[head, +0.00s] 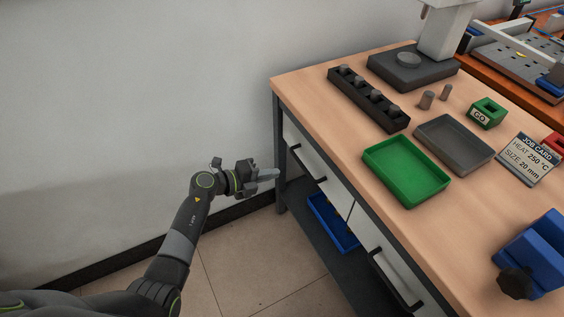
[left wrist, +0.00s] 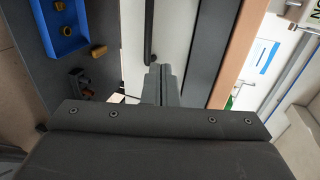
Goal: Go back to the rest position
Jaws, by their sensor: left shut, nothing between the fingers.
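My left gripper (head: 268,174) is shut and empty. In the head view it is held out in the air to the left of the workbench (head: 310,90), below the level of its top and close to the bench's left leg. In the left wrist view the closed fingers (left wrist: 160,84) point toward the bench's drawer fronts, with a dark handle beyond them. I cannot tell from the views how wide the gap to the bench is. My right gripper is in neither view.
On the bench stand a green tray (head: 405,172), a grey tray (head: 455,143), a black rack (head: 368,100) with several parts, a job card (head: 530,158) and a blue block (head: 538,250). A blue bin (head: 330,222) sits on the lower shelf. Floor left of the bench is clear.

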